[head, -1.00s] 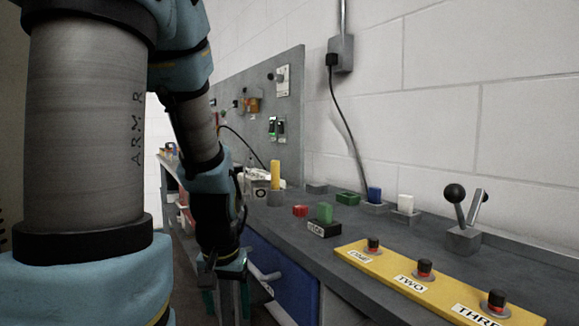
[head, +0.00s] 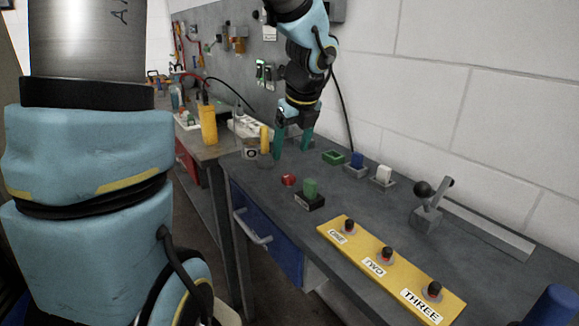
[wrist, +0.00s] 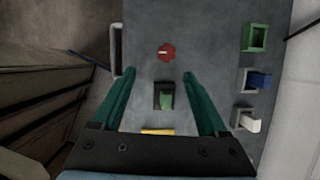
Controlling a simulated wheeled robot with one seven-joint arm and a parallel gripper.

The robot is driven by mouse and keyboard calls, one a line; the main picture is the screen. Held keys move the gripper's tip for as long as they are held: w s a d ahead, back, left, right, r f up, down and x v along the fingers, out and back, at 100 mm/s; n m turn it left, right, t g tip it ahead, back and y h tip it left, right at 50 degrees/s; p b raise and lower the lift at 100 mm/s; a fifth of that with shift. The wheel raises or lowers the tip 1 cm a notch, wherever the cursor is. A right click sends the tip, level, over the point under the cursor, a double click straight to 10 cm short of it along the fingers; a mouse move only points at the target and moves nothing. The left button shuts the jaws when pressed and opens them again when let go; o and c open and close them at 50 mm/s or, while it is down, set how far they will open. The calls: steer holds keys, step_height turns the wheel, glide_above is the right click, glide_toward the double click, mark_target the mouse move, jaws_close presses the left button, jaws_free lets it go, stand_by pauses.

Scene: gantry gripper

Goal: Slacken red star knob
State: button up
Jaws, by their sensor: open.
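The red star knob (head: 289,180) lies on the grey bench top, just behind the black block with the green piece. In the wrist view the red knob (wrist: 166,51) sits beyond the fingertips, about midway between them sideways, with a pale mark on its top. My gripper (head: 292,155) is open and empty, its two green fingers pointing down above the bench behind the knob. The open fingers (wrist: 146,72) also show in the wrist view, with the green piece (wrist: 167,98) seen between them. Nothing covers the knob.
A green frame (head: 333,157), a blue block (head: 357,160) and a white block (head: 384,174) stand to the right. A yellow panel (head: 375,272) with labelled knobs is nearer. A lever box (head: 427,217) stands at the right. A yellow cylinder (head: 265,139) stands close to my gripper's left.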

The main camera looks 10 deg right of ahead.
mark_target(289, 176)
steer(key=shift+m, duration=0.9)
steer(key=x, duration=0.7)
steer(key=d+b+x, duration=0.1)
steer(key=x, duration=0.2)
steer(key=shift+w, duration=0.4)
jaws_close()
